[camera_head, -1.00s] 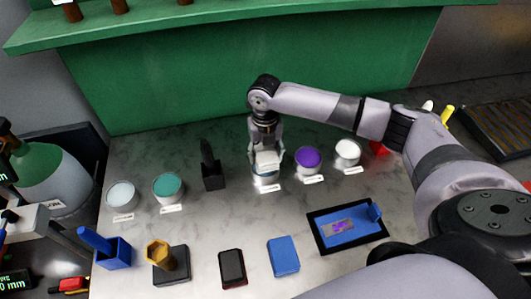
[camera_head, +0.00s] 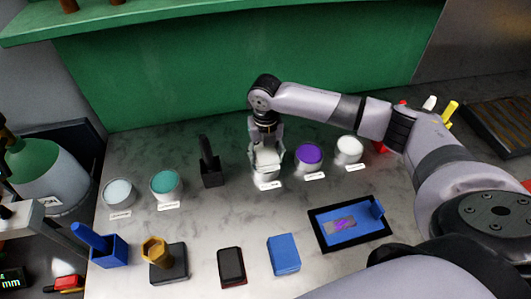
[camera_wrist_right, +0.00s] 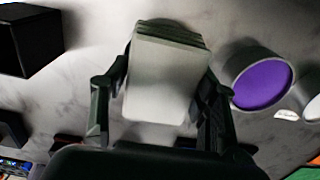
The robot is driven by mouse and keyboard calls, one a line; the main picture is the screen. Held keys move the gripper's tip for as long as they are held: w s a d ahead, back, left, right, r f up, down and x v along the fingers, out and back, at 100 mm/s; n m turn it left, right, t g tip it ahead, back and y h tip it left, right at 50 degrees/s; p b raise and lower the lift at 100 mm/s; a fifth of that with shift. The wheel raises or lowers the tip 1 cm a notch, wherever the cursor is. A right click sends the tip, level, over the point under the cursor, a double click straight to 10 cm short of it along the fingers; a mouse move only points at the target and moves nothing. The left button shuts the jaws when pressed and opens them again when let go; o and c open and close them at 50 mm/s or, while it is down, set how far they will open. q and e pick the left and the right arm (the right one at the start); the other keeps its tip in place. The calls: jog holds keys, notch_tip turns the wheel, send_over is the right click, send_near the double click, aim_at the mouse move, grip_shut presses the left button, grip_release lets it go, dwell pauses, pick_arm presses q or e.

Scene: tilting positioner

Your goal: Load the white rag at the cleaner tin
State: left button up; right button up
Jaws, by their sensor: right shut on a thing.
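I cannot tell whether the rag touches the tin's contents. In the right wrist view the rag (camera_wrist_right: 168,80) sits between both fingers of the right gripper (camera_wrist_right: 160,108), with greyish layered edges at its far end. My left gripper is not in view.
A purple-filled tin (camera_head: 309,155) and a white-filled tin (camera_head: 350,150) stand close on the right. A black holder (camera_head: 211,172) stands left, then teal (camera_head: 165,186) and pale (camera_head: 118,192) tins. A blue tray (camera_head: 348,225), blue block (camera_head: 284,254) and black-red pad (camera_head: 231,266) lie in front.

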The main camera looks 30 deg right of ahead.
aim_at(265, 152)
jog(key=shift+f, duration=0.5)
dwell(0.3)
jog(key=shift+s+f, duration=0.1)
dwell(1.8)
notch_tip(265, 152, up, 7)
jog(key=p, duration=0.7)
jog(key=shift+p, duration=0.3)
jog(key=shift+a, duration=0.1)
dwell(0.5)
